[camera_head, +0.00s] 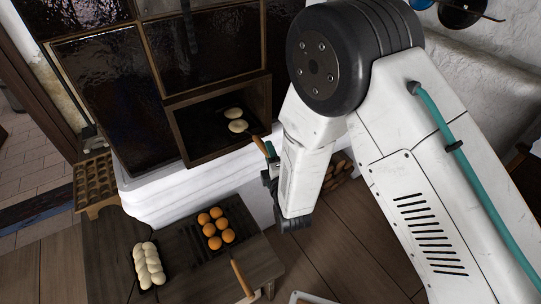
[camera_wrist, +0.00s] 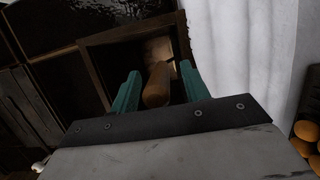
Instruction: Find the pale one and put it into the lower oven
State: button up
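An open oven compartment (camera_head: 180,148) with a brown frame sits low in the dark tiled stove. Two pale flat loaves (camera_head: 238,126) lie inside it, one behind the other, on a dark tray or peel. Its wooden handle (camera_head: 257,142) sticks out of the opening toward my gripper (camera_head: 268,165). In the wrist view the handle (camera_wrist: 157,85) lies between the teal fingers of my gripper (camera_wrist: 160,85), with a gap on each side. The fingers are open. Pale braided loaves (camera_head: 148,265) lie on a dark tray on the low wooden table.
A wooden rack with hollows (camera_head: 95,180) stands left of the white stove ledge (camera_head: 190,190). My arm hides much of the right side.

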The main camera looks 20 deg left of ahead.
jog(key=shift+s+d, duration=0.1)
jog(key=v, duration=0.7)
jog(key=shift+s, duration=0.25)
jog(key=shift+d, duration=0.2)
jog(key=s+d, duration=0.5)
jog(key=d, duration=0.1)
jog(key=shift+s+d, duration=0.4)
jog(key=shift+f, duration=0.1)
